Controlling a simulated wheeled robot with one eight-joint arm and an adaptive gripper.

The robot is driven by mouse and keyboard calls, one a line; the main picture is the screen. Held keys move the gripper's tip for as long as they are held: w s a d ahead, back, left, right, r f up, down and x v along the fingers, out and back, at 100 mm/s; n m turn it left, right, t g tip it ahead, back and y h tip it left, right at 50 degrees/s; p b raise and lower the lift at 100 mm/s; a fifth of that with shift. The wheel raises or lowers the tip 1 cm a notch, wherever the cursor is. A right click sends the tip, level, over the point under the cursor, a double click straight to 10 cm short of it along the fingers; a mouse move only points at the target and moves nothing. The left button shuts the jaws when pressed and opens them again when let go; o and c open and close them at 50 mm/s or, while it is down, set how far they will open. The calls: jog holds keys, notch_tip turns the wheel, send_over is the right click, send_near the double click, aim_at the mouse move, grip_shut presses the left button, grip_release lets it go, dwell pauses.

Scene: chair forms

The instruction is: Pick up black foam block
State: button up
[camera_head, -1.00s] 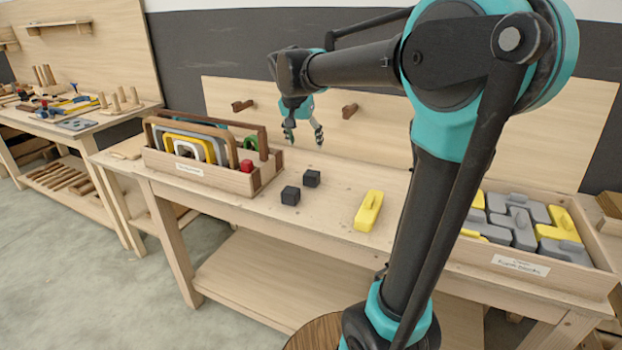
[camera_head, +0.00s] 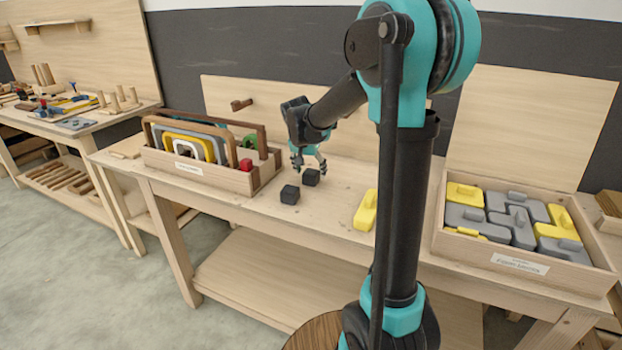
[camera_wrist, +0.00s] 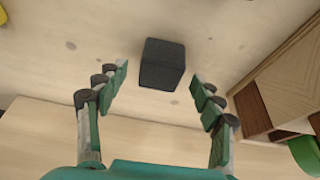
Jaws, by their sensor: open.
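In the wrist view one black block (camera_wrist: 162,65) sits centred in the gap between the open fingertips (camera_wrist: 160,80), with bare wood visible on both sides. Nothing is held.
A wooden crate (camera_head: 205,178) with frame-shaped pieces and a red block stands left of the gripper; its side (camera_wrist: 275,85) is close in the wrist view. A yellow block (camera_head: 366,210) lies to the right. A crate (camera_head: 520,268) of grey and yellow blocks stands farther right.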

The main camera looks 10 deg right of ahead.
jog(key=shift+x, duration=1.1)
jog(key=c, duration=0.8)
jog(key=shift+r, duration=0.1)
jog(key=shift+c, duration=0.2)
